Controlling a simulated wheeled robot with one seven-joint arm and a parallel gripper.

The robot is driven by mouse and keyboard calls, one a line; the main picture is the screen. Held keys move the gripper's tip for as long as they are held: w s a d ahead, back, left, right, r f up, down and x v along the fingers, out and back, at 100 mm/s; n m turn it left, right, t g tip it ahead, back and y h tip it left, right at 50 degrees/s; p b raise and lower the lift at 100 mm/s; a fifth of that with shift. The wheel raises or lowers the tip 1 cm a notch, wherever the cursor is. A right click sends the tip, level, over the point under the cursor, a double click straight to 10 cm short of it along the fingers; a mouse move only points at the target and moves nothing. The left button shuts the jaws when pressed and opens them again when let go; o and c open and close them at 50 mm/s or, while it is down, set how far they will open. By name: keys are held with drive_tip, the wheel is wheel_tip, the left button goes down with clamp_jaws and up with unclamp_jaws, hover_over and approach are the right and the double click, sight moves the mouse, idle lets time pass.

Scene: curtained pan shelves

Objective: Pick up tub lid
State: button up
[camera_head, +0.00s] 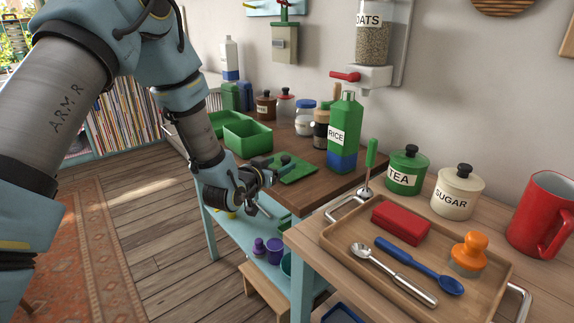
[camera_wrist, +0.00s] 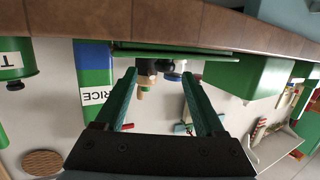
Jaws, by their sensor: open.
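The tub lid (camera_head: 297,170) is a flat green piece lying on the brown counter, near its front edge. In the wrist view, which is upside down, it shows edge-on as a thin green strip (camera_wrist: 165,46). My gripper (camera_head: 270,182) is at the lid's near left side, at about counter height. Its two green fingers (camera_wrist: 159,75) are apart with nothing held between them, and they point towards the lid's edge. I cannot tell whether a fingertip touches the lid. An open green tub (camera_head: 248,140) stands to the left of the lid.
The green and blue rice bottle (camera_head: 343,135) stands close on the lid's right. Jars (camera_head: 305,120) stand behind. Another green tub (camera_head: 214,117) is further left. At the front right, a wooden tray (camera_head: 335,241) holds a red block and spoons. Floor is free left of the counter.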

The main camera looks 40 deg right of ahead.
sight(285, 157)
drive_tip(key=p+x, duration=0.2)
drive_tip(key=x, duration=0.1)
drive_tip(key=p+x, duration=0.1)
drive_tip(key=shift+w+d+r, duration=0.25)
drive_tip(key=shift+w, duration=0.15)
drive_tip(key=shift+w+d+f, duration=0.2)
drive_tip(key=shift+d, duration=0.25)
clamp_jaws()
